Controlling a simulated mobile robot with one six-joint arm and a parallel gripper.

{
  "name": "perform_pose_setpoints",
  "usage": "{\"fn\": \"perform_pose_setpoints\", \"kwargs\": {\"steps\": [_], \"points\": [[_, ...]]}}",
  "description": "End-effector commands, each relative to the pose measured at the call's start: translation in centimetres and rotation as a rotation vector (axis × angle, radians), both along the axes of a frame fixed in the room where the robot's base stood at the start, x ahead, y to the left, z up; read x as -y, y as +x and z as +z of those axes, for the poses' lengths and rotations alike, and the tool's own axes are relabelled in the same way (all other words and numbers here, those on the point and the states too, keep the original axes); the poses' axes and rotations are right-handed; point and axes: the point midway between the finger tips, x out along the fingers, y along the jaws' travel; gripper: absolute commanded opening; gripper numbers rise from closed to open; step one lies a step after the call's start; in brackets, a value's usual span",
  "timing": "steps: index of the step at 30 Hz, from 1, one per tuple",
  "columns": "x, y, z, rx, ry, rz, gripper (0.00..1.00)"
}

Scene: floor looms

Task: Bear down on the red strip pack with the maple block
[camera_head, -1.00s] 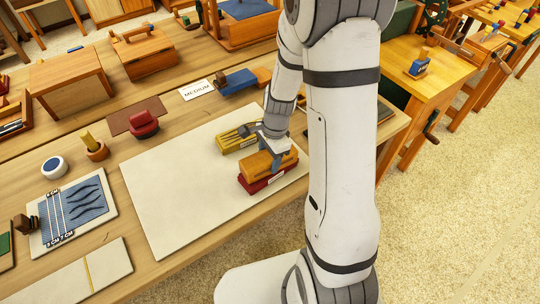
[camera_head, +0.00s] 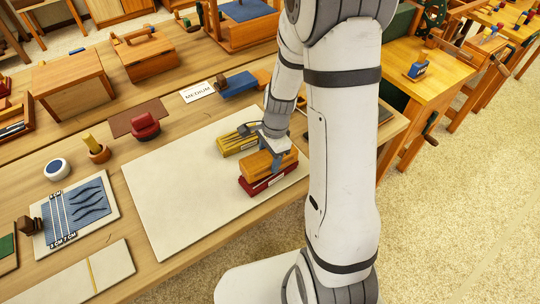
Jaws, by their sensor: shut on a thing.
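The red strip pack (camera_head: 261,187) lies on the pale board (camera_head: 185,190), near its right end. The maple block (camera_head: 256,165), orange-brown wood, sits right on top of the red pack and appears to touch it. My gripper (camera_head: 278,152) is shut on the maple block from above, at its right part. The fingertips are partly hidden by the wrist and the block. A yellow strip pack (camera_head: 238,143) lies just behind the block on the same board.
A red-handled tool (camera_head: 145,126) stands on a brown mat left of the board. A blue block (camera_head: 236,84) and a card reading MEDIUM (camera_head: 197,92) lie behind. The board's middle and left are bare.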

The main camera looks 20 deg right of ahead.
Motion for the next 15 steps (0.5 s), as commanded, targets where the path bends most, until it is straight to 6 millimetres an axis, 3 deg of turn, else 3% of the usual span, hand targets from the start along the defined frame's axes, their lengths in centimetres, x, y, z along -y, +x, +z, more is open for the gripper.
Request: {"fn": "perform_pose_setpoints", "kwargs": {"steps": [1, 15], "points": [[0.0, 0.1, 1.1, 0.002, 0.0, 0.0, 0.22], [0.0, 0.1, 5.4, 0.003, 0.0, 0.0, 0.22]]}}
